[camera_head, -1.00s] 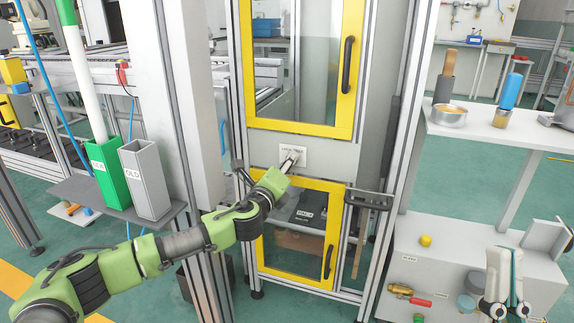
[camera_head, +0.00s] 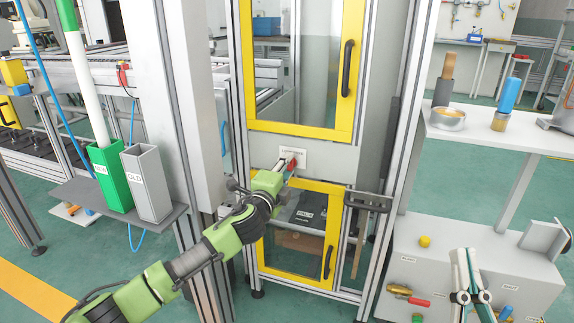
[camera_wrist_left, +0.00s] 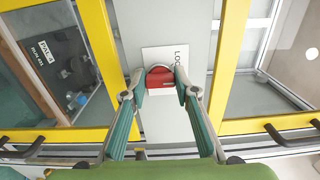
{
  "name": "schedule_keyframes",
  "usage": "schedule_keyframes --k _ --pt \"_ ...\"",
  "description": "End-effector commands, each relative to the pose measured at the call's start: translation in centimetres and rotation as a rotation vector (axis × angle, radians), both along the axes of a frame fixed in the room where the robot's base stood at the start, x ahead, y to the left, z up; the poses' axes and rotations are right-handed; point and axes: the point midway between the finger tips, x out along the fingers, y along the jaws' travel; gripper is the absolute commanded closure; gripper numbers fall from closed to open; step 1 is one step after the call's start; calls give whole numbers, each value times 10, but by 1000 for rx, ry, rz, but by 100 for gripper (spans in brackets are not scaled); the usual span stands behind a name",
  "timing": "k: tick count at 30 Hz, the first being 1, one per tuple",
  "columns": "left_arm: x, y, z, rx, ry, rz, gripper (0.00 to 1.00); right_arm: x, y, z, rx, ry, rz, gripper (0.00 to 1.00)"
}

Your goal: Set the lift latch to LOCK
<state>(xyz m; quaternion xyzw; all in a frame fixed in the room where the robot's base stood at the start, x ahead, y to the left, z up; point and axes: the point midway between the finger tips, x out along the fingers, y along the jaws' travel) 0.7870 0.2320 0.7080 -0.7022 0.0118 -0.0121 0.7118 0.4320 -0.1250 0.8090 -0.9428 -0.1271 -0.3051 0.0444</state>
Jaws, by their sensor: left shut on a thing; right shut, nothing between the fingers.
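The lift latch (camera_head: 290,164) is a small red piece on a white label plate (camera_head: 297,154) between the upper and lower yellow-framed doors. In the left wrist view the red latch (camera_wrist_left: 160,78) sits between the fingertips, in front of the white label (camera_wrist_left: 166,57), whose lettering is partly covered. My left gripper (camera_head: 284,169) is shut on the latch; its two fingers also show in the left wrist view (camera_wrist_left: 160,92), one on each side of it. My right gripper (camera_head: 471,297) is shut and empty, low at the right in front of the grey cabinet.
The upper yellow door (camera_head: 350,20) and lower yellow door (camera_head: 335,235) have black handles. A grey metal post (camera_head: 165,60) stands left of the doors. Green and grey bins (camera_head: 148,185) sit on a shelf at left. A white shelf (camera_head: 470,128) with tools is at right.

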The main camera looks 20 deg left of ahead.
Motion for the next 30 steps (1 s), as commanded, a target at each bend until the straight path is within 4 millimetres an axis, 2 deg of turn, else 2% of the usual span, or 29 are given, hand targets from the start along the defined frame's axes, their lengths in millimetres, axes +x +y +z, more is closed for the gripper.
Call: schedule_keyframes --k 9,18,24,30 --pt "0 -1 -2 -298 15 1 94 26 1 -46 -71 251 -15 100" --pt "0 -1 -3 -511 21 1 94 37 -3 -96 -134 485 -28 100" --pt "0 -1 -4 -594 25 1 94 38 -6 -119 -160 586 -33 100" --pt "0 -1 -4 -633 24 0 94 37 -7 -130 -172 634 -36 100"
